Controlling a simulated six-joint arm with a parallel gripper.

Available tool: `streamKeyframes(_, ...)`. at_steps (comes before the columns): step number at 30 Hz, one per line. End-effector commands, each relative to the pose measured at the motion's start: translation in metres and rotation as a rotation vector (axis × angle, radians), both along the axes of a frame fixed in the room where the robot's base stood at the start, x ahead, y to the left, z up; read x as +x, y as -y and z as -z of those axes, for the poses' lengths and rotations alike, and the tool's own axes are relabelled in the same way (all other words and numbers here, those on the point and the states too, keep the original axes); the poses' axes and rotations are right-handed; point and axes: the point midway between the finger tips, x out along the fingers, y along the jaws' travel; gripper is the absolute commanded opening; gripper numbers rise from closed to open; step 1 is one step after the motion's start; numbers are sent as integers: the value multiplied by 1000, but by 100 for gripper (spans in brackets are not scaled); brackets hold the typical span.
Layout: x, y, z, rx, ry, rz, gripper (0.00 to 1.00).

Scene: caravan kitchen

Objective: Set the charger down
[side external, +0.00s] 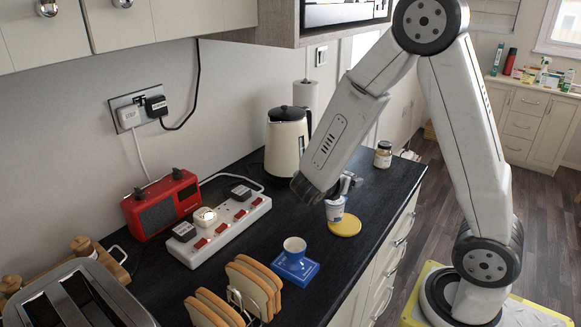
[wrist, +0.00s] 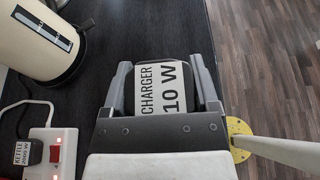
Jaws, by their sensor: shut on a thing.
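My gripper (wrist: 160,68) is shut on a dark charger (wrist: 163,92) with a white label reading "CHARGER 10 W". In the wrist view the charger sits between the two grey fingers. The charger is mostly hidden there by the gripper. I cannot tell whether it touches anything below.
A power strip (side external: 215,232) with plugs, a red radio (side external: 161,204), a cream kettle (side external: 285,145) and toast racks (side external: 240,290) are on the worktop. Another cup (side external: 294,248) sits on a blue box (side external: 296,270).

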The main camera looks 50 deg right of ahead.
Motion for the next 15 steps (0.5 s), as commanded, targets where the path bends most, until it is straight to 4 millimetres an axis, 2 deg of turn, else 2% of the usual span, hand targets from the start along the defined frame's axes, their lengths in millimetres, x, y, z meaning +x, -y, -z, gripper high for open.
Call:
streamKeyframes(6,-7,-14,-2,3,-9,17,19)
streamKeyframes(15,-4,-13,1,4,-11,19,19)
